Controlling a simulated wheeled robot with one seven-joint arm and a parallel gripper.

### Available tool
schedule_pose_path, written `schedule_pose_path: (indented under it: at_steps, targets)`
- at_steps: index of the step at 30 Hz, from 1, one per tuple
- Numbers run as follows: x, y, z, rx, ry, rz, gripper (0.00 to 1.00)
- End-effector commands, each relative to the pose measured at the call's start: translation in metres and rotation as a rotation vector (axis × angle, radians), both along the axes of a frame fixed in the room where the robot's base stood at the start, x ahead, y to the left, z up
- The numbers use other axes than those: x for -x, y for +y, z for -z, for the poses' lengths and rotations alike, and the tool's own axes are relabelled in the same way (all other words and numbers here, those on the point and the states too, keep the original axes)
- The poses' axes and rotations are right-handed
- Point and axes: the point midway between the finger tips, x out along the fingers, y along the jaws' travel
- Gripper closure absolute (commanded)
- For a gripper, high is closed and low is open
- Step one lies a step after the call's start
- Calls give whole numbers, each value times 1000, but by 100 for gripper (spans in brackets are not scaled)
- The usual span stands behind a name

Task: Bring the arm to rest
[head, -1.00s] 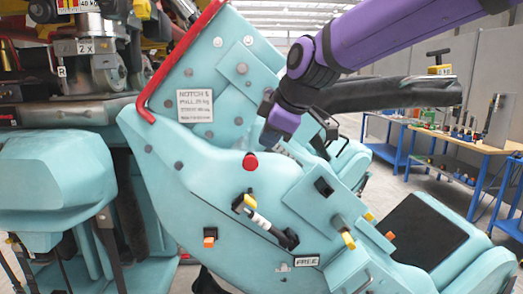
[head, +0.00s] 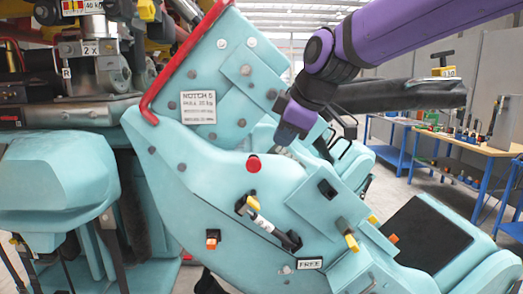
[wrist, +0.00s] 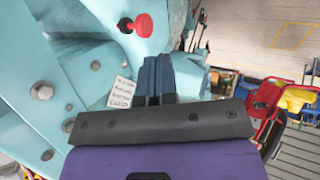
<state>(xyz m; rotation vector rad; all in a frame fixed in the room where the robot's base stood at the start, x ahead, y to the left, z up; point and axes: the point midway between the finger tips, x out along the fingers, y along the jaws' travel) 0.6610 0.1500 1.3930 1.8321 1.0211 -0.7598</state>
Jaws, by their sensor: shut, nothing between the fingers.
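My purple arm reaches in from the upper right in the head view. My gripper (head: 284,150) points down in front of the turquoise coaster seat (head: 220,180), to the upper right of a red button (head: 253,163). Its fingertips are small and hard to make out there. In the wrist view my gripper's two dark blue fingers (wrist: 155,78) are together and empty. A red knob (wrist: 143,25) shows above them, and a white label (wrist: 122,92) lies to their left.
A white notch sign (head: 198,107) and a red bar (head: 165,75) are on the seat. A yellow-ended lever (head: 252,203) sits below the red button. Workbenches (head: 465,142) with tools stand at the right. Another turquoise seat (head: 60,190) is at the left.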

Motion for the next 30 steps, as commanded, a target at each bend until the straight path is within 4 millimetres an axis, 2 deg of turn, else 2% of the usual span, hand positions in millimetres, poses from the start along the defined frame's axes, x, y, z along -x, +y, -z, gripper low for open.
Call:
schedule_pose_path:
  at_steps: [8, 15, 18, 22, 25, 30]
  targets:
    - [73, -95, 7, -85, 111, 414, 100]
    - [151, -167, 34, -198, 203, 826, 100]
    - [181, -189, 48, -248, 233, 985, 100]
    - [211, -207, 64, -301, 260, 1140, 100]
    - [224, -214, 72, -327, 272, 1213, 100]
    - [231, -218, 77, -342, 280, 1257, 100]
